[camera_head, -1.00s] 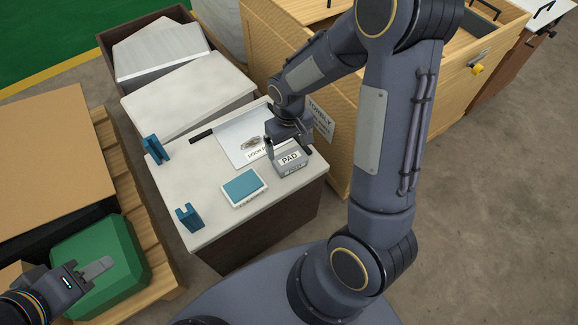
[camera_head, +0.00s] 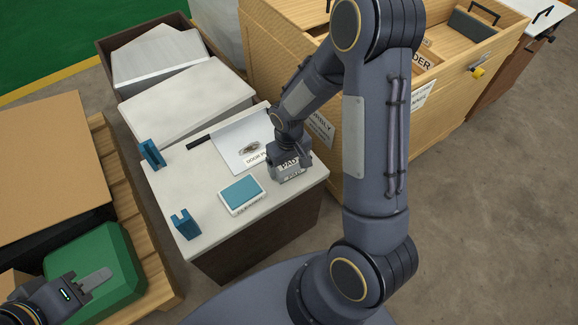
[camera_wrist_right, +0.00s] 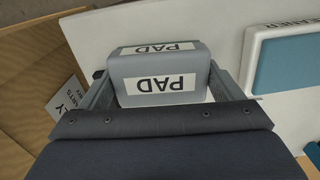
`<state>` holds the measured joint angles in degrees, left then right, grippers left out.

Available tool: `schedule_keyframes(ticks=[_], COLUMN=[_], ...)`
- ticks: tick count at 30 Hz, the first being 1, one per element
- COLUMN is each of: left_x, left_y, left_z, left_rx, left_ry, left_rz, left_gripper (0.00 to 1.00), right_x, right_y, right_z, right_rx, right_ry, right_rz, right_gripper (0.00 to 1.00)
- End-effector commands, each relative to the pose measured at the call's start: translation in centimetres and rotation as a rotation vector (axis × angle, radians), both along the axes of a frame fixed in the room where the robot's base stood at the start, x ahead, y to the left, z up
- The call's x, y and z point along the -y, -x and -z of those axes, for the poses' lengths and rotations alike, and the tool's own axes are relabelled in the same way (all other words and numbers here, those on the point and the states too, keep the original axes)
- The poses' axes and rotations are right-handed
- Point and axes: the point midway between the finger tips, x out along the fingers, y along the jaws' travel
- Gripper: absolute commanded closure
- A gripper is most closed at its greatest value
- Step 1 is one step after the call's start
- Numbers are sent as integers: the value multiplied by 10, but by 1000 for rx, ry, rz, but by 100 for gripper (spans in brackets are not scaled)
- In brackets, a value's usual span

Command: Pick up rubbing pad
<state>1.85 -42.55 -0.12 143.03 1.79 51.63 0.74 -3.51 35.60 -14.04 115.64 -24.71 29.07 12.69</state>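The rubbing pad (camera_head: 291,171) is a grey block with white PAD labels. It sits near the right front corner of the white-topped bench. It also shows between the fingers in the right wrist view (camera_wrist_right: 159,67). My right gripper (camera_head: 289,160) is down over the pad from above. Its fingers are wide apart, one along each side of the pad; I cannot tell if they touch it. My left gripper (camera_head: 97,279) is far from the pad at the lower left, in front of a green case; its finger gap is unclear.
A blue-topped white block (camera_head: 242,194) lies left of the pad. Two blue brackets (camera_head: 185,223) stand along the bench's left edge. A white sheet (camera_head: 238,143) with a small item lies behind the pad. A wooden cabinet (camera_head: 338,150) stands close to the right.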

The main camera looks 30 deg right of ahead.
Motion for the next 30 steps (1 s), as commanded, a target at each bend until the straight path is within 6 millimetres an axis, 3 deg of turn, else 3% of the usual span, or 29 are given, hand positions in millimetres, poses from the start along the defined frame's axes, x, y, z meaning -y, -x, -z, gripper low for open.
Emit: schedule_keyframes(ticks=[11,18,26,30], left_x=[0,0,0,0], left_y=[0,0,0,0], left_z=[-2,-13,-32,-36], left_rx=[0,0,0,0], left_ry=[0,0,0,0], left_rz=[0,0,0,0], left_gripper=[64,64,64,64], right_x=[0,-1,-47,-79], right_y=[-1,0,22,38], right_z=[-6,-38,-97,-110], right_rx=[2,5,6,2], right_ry=[0,0,-1,0], right_rz=[0,-2,-9,-10], right_gripper=[38,38,38,38])
